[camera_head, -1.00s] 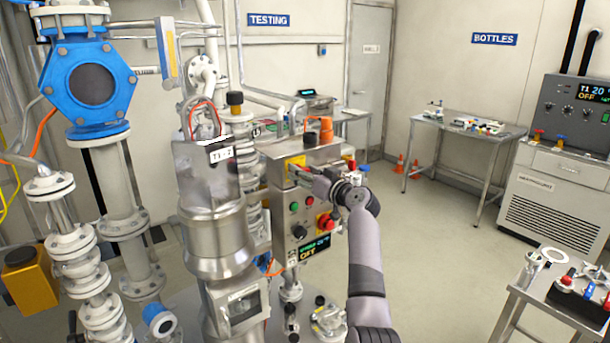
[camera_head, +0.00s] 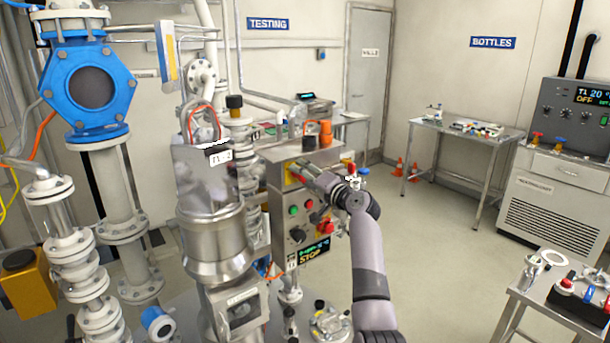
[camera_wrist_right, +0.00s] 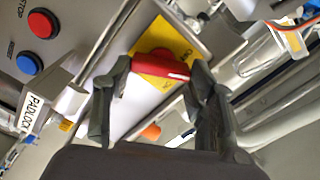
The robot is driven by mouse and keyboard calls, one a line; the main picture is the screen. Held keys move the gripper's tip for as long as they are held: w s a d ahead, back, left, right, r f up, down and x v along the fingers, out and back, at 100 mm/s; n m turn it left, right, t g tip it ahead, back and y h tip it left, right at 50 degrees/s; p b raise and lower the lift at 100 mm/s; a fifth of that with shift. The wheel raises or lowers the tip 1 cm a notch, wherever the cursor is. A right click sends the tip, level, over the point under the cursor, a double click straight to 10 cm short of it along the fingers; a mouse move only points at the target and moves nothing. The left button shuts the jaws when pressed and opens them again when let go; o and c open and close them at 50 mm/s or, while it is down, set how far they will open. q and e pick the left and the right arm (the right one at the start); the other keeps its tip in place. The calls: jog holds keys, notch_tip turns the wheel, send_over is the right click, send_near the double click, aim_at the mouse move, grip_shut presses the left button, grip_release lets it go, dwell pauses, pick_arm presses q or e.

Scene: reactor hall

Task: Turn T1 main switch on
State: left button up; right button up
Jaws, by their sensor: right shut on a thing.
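The steel control box (camera_head: 308,156) stands right of the T1-2 vessel (camera_head: 212,215). Its main switch is a red handle (camera_wrist_right: 150,67) on a yellow plate (camera_wrist_right: 178,50), seen in the right wrist view. My right gripper (camera_wrist_right: 155,72) is shut on the red handle, one finger at each end. In the head view my right gripper (camera_head: 302,172) reaches the yellow plate (camera_head: 291,172) at the top of the panel and hides the handle. The box's display (camera_head: 314,249) is lit and reads STOP. My left gripper is out of view.
A red button (camera_wrist_right: 43,23), a blue button (camera_wrist_right: 29,64) and a PADLOCK tag (camera_wrist_right: 34,112) are near the switch. Blue-windowed piping (camera_head: 92,85) stands at the left. Open floor lies right of my arm, before a bench (camera_head: 463,140) and a side table (camera_head: 555,308).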

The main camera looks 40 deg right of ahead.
jog(key=m+p, duration=0.2)
jog(key=m, duration=0.3)
jog(key=shift+f+m, duration=0.1)
jog(key=shift+m, duration=0.2)
dwell(0.4)
jog(key=o, duration=1.1)
jog(key=shift+d, duration=0.1)
jog(key=shift+o, duration=0.2)
jog(key=s+a, duration=0.1)
jog(key=s, duration=1.1)
jog(key=shift+a, duration=0.2)
